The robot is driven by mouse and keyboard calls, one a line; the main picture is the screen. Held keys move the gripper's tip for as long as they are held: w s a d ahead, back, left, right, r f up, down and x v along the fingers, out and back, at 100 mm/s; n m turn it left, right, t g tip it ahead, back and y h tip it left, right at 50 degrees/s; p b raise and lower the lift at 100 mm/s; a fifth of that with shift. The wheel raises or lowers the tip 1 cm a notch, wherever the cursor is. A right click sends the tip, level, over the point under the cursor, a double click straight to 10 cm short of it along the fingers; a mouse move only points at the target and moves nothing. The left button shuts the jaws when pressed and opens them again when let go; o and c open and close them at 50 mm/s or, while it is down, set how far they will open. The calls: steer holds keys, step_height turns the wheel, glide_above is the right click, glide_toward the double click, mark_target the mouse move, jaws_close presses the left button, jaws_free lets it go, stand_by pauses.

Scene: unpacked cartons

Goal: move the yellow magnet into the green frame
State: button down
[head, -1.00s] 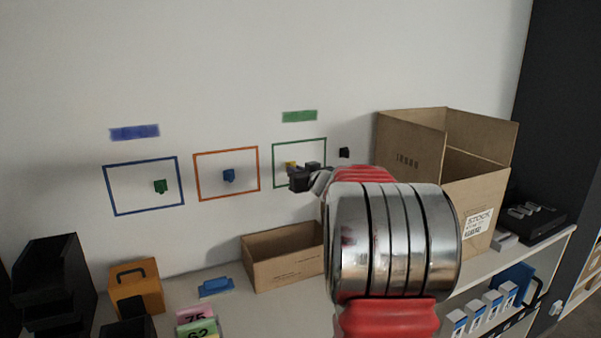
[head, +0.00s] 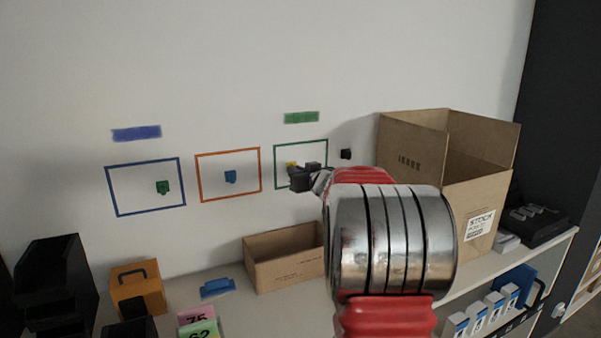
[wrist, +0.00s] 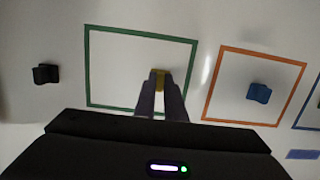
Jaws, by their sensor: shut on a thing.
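The yellow magnet (head: 291,165) shows in the head view at the tip of my gripper (head: 295,172), within the outline of the green frame (head: 301,142) on the wall. In the wrist view the yellow magnet (wrist: 159,76) sits between the two fingertips of my gripper (wrist: 161,82), which is shut on it. The green frame (wrist: 140,34) surrounds the magnet there, with the magnet in the right part of the frame. I cannot tell whether the magnet touches the wall. My arm hides the frame's lower right part in the head view.
A black magnet (head: 346,154) is on the wall beside the green frame. The orange frame (head: 228,152) holds a blue magnet (head: 230,177); the blue frame (head: 145,162) holds a green magnet (head: 163,187). Open cartons (head: 283,264) and (head: 412,160) stand on the shelf below.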

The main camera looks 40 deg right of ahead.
steer(key=c, duration=1.7)
jaws_free()
steer(key=shift+c, duration=0.2)
steer(key=shift+o, duration=0.3)
steer(key=o, duration=0.5)
steer(key=shift+w, duration=0.2)
steer(key=f+v, duration=0.1)
steer(key=v, duration=0.7)
steer(key=shift+f, duration=0.15)
